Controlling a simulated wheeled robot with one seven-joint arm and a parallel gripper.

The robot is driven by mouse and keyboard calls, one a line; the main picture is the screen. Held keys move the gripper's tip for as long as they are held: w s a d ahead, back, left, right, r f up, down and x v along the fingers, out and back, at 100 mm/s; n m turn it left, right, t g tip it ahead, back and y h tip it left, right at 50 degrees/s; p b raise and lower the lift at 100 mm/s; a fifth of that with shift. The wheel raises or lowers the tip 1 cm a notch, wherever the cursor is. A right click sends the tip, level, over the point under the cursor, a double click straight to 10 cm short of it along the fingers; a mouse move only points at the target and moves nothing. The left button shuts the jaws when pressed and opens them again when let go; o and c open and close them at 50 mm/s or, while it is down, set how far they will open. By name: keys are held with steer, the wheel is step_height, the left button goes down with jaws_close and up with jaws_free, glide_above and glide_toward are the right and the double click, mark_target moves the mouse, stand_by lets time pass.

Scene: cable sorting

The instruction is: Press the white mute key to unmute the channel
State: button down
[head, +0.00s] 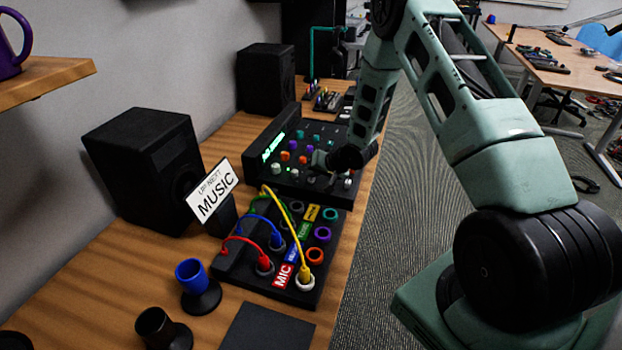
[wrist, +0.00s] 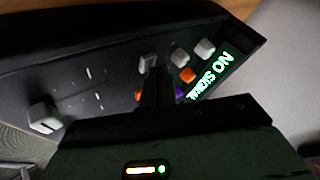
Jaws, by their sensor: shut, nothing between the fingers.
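The mixing console (head: 262,186) is a black box on the wooden desk; its tilted display (head: 271,148) glows green. The display reads "NO SIGNAL" in the wrist view (wrist: 212,75). A large pale block (wrist: 43,117) stands at the panel's left end in the wrist view. A smaller pale key or knob (wrist: 147,62) shows just beyond my fingertips. I cannot tell which pale piece is the mute key. My gripper (wrist: 156,75) is shut and empty, low over the console panel; contact cannot be made out. In the head view my arm's end hides part of the panel.
Orange, purple, teal and pale knobs (head: 285,156) crowd the console around my gripper. A patch panel (head: 240,270) with red, blue, green and yellow cables stands in front. A "MUSIC" sign (head: 214,192) and speakers (head: 145,165) stand left. Open floor lies right.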

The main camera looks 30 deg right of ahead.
mark_target(314, 182)
steer(key=shift+r, duration=0.35)
step_height(314, 182, up, 6)
steer(key=p, duration=0.5)
stand_by(0.5)
